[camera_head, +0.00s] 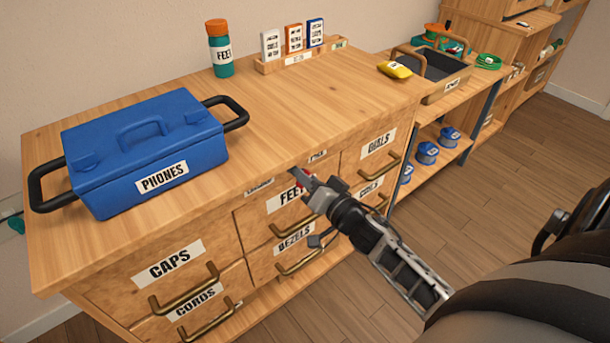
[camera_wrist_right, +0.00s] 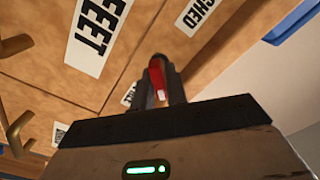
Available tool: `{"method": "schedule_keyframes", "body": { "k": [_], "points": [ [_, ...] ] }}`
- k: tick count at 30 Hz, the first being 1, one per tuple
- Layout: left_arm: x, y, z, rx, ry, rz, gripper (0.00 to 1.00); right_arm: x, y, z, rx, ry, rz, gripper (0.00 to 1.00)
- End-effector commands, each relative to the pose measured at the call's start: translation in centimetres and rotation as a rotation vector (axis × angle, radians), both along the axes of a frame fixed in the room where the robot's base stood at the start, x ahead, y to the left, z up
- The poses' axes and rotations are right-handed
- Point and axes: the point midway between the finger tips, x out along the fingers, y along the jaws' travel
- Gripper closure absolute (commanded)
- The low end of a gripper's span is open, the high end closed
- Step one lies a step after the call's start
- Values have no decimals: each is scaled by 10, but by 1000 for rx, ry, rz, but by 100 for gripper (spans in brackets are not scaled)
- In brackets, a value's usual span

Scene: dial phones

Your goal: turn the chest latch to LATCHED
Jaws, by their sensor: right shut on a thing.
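The chest of drawers (camera_head: 140,250) has a small latch with a red handle (camera_head: 299,186) on its upper front rail, just under the top edge. My right gripper (camera_head: 304,180) is shut on this handle. The wrist view shows the red handle (camera_wrist_right: 157,80) between the two fingers, which hide much of it. A label ending in "CHED" (camera_wrist_right: 197,12) is partly in that view, beyond the fingers. In the head view, small labels sit left (camera_head: 259,186) and right (camera_head: 318,156) of the latch, too small to read surely. My left gripper is not in view.
A blue PHONES box (camera_head: 150,140) stands on the chest top. The FEET drawer (camera_head: 280,200) and other brass-handled drawers are below the latch. A teal bottle (camera_head: 221,60) and a card rack (camera_head: 300,60) stand at the back. The middle of the top is clear.

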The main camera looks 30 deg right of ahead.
Motion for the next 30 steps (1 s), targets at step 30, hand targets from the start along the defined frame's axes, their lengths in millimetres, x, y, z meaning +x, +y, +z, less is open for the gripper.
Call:
{"method": "schedule_keyframes", "body": {
  "k": [30],
  "points": [
    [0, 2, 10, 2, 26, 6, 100, 0, 4, 2, -885, -70, -1, 100]
  ]
}}
